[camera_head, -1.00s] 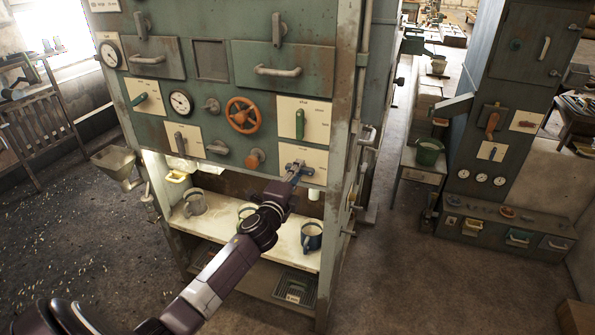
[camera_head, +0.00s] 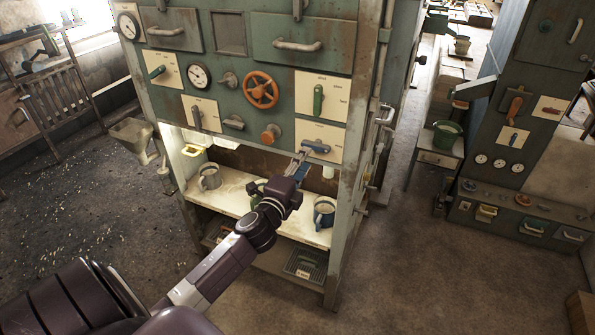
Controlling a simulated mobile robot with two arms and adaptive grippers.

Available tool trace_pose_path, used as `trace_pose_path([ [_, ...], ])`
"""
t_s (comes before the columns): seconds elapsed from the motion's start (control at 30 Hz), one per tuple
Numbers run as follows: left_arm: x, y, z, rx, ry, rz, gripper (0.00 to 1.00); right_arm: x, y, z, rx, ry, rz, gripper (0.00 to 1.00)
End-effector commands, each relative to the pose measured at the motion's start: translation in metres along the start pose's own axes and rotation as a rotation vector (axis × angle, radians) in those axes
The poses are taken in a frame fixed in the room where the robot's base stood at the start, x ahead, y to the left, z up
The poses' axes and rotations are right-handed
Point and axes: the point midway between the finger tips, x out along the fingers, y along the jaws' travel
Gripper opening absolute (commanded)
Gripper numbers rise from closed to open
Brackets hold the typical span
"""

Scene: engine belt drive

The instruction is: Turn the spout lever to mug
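A dark blue mug (camera_head: 324,213) stands upright on the shelf below. A green mug (camera_head: 255,189) is partly hidden by my arm, and a grey mug (camera_head: 210,177) stands further left. My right gripper is out of view.
The cabinet (camera_head: 228,110) also carries an orange handwheel (camera_head: 261,90), an orange knob (camera_head: 270,134) and a green lever (camera_head: 317,99). Open floor (camera_head: 440,270) lies to the right, before a second cabinet (camera_head: 515,110).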

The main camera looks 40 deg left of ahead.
Motion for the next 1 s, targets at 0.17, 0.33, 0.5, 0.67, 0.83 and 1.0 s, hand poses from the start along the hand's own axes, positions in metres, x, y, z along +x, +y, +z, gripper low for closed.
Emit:
trace_pose_path([
  [0.17, -0.028, 0.001, 0.0, 0.0, -0.001, 0.002, 0.32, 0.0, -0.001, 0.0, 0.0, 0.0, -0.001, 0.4],
  [0.33, -0.041, 0.0, 0.0, 0.001, -0.001, 0.001, 0.32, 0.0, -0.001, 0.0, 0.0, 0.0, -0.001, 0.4],
  [0.5, -0.044, 0.0, 0.0, 0.001, -0.001, 0.0, 0.32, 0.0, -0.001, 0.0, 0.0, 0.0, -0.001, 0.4],
  [0.67, -0.044, 0.0, 0.0, 0.001, -0.001, 0.0, 0.32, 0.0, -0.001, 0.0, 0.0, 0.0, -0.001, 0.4],
  [0.83, -0.044, 0.0, 0.0, 0.001, -0.001, 0.0, 0.32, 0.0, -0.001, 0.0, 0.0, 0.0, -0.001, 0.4],
  [1.0, -0.044, 0.0, 0.0, 0.0, -0.001, 0.0, 0.32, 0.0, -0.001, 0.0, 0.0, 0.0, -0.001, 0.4],
])
